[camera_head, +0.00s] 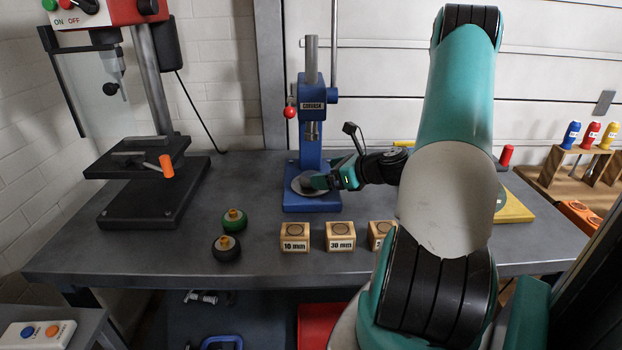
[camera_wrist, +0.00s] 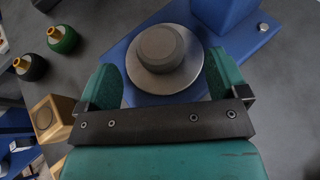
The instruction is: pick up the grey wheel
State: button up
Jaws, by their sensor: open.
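The grey wheel (camera_wrist: 162,50) appears to be the dark grey, rounded disc on the round silver plate of the blue press. No brass hub shows on it, unlike the green and black wheels. In the wrist view my gripper (camera_wrist: 163,78) is open and empty. Its two green fingers are spread left and right of the plate's near edge, with the wheel ahead between them.
The blue press (camera_head: 311,120) stands directly over the plate. A green wheel (camera_head: 234,219) and a black wheel (camera_head: 226,248) lie to the left. Wooden blocks (camera_head: 295,237) stand in front. A drill press (camera_head: 150,195) is at far left.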

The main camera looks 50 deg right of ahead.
aim_at(309, 174)
jog(key=p+x, duration=0.1)
jog(key=x, duration=0.4)
jog(key=shift+w+a, duration=0.2)
jog(key=shift+w, duration=0.2)
jog(key=c, duration=1.1)
jog(key=shift+c, duration=0.2)
jog(key=shift+r, duration=0.1)
